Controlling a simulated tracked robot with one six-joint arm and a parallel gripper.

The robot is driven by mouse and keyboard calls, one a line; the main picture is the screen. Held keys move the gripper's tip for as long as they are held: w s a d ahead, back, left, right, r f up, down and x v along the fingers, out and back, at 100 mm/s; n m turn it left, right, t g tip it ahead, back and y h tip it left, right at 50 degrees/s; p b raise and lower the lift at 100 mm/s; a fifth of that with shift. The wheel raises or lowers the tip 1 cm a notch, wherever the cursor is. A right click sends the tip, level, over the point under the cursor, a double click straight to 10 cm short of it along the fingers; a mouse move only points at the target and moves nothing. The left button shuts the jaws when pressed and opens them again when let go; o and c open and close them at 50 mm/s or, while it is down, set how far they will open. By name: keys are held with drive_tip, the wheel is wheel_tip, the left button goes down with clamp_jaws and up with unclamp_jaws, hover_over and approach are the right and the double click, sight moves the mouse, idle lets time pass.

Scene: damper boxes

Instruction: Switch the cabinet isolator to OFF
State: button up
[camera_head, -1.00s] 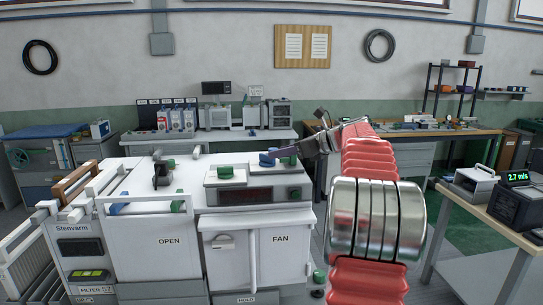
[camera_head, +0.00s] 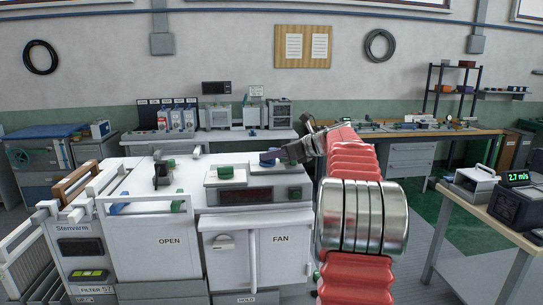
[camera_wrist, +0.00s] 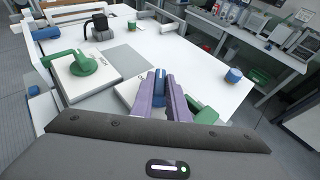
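A white cabinet (camera_head: 170,243) stands in front of me with several controls on it. On its top a blue knob (camera_head: 267,159) sits on a white plate at the right; it also shows in the wrist view (camera_wrist: 159,82). My gripper (camera_head: 280,155) comes down on it from the right, and its two purple fingers (camera_wrist: 160,92) stand close against both sides of the blue grip. A green knob (camera_wrist: 88,63) sits on the neighbouring plate, and a black handle (camera_head: 161,175) stands farther left. I cannot read a label that names the isolator.
A grey rotary knob (camera_head: 222,241) is on the front door beside the FAN label. A small green part (camera_wrist: 205,112) lies close right of my fingers, and a blue cylinder (camera_wrist: 233,75) stands near the top's edge. A bench with a meter (camera_head: 517,200) is at the right.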

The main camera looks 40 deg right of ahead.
clamp_jaws()
drive_tip(key=shift+d+n+y, duration=0.1)
drive_tip(key=shift+n+y, duration=0.2)
drive_tip(key=shift+w+d+r+n+g+y, duration=0.1)
drive_tip(key=shift+n+g+y, duration=0.2)
drive_tip(key=shift+n+y, duration=0.35)
drive_tip(key=shift+w+d+r+n+g+y, duration=0.1)
drive_tip(key=shift+n+g+y, duration=0.15)
drive_tip(key=shift+n+y, duration=0.3)
drive_tip(key=shift+w+d+n+g+y, duration=0.1)
drive_tip(key=shift+n+g+y, duration=0.15)
drive_tip(key=shift+n+y, duration=0.2)
drive_tip(key=shift+s+n+y, duration=0.1)
drive_tip(key=shift+n+y, duration=0.15)
drive_tip(key=shift+y, duration=0.2)
drive_tip(key=o, duration=0.5)
unclamp_jaws()
drive_tip(key=shift+f, duration=0.2)
drive_tip(key=shift+o, duration=0.2)
drive_tip(key=shift+g, duration=0.3)
